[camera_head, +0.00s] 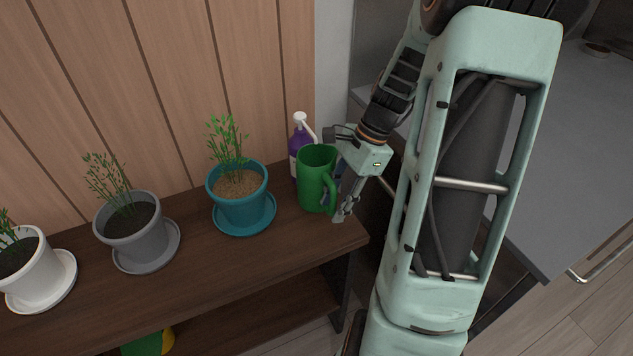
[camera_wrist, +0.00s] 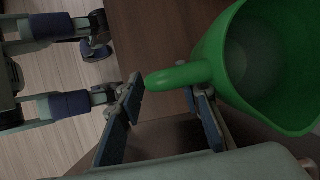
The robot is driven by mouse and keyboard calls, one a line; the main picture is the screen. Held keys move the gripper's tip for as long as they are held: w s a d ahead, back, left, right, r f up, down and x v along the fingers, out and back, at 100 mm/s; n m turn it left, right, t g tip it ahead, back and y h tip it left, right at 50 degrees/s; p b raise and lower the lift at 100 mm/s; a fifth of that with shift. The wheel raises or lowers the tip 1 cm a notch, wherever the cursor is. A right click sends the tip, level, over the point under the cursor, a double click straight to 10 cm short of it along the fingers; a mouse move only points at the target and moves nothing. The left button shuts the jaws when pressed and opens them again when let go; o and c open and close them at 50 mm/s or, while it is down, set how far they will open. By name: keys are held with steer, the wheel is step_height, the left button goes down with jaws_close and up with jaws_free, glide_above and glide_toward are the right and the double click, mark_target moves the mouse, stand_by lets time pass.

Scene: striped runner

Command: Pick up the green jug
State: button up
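The green jug (camera_head: 315,178) stands upright at the right end of the dark wooden shelf (camera_head: 290,235). Its handle faces right, toward my gripper (camera_head: 345,205). In the wrist view the jug (camera_wrist: 240,60) fills the upper right, open top showing. My gripper (camera_wrist: 166,95) is open there. The handle's outer end lies across the gap between the fingertips, with space on the left side and the right fingertip close to the handle. I cannot tell whether that fingertip touches it. Part of the jug's handle is hidden behind a finger in the head view.
A purple bottle with a white pump (camera_head: 300,140) stands close behind the jug. A teal plant pot (camera_head: 240,202) on a saucer is to its left, then a grey pot (camera_head: 130,225) and a white pot (camera_head: 38,272). A grey counter (camera_head: 560,170) lies to the right.

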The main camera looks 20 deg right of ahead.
steer(key=shift+c, duration=0.5)
jaws_close()
steer(key=shift+r, duration=0.15)
